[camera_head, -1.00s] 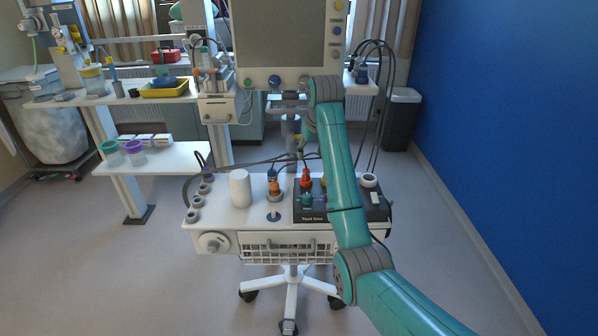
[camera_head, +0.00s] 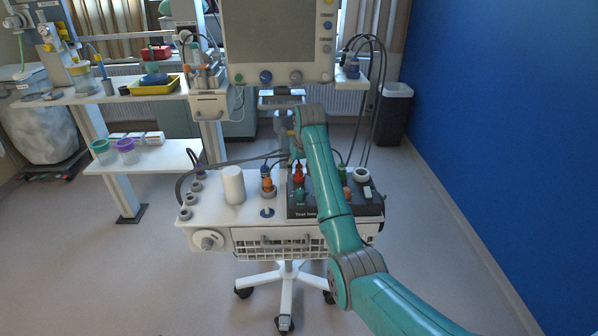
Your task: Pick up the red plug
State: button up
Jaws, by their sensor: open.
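The red plug (camera_head: 298,174) stands upright on the black test box (camera_head: 305,211), near its back left, with a dark cable at its top. My teal arm reaches from the lower right over the box, and its wrist ends just above and behind the red plug. My gripper's fingers are hidden behind my arm, so I cannot see them or whether they touch the plug.
The box sits on a white wheeled cart (camera_head: 213,214). Left of it are an orange plug (camera_head: 268,185) and a white cylinder (camera_head: 233,185). A green plug (camera_head: 342,173) and a white ring (camera_head: 361,174) are at the box's right. A monitor (camera_head: 277,40) rises behind.

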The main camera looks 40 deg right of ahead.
jog(key=shift+c, duration=0.2)
grip_shut()
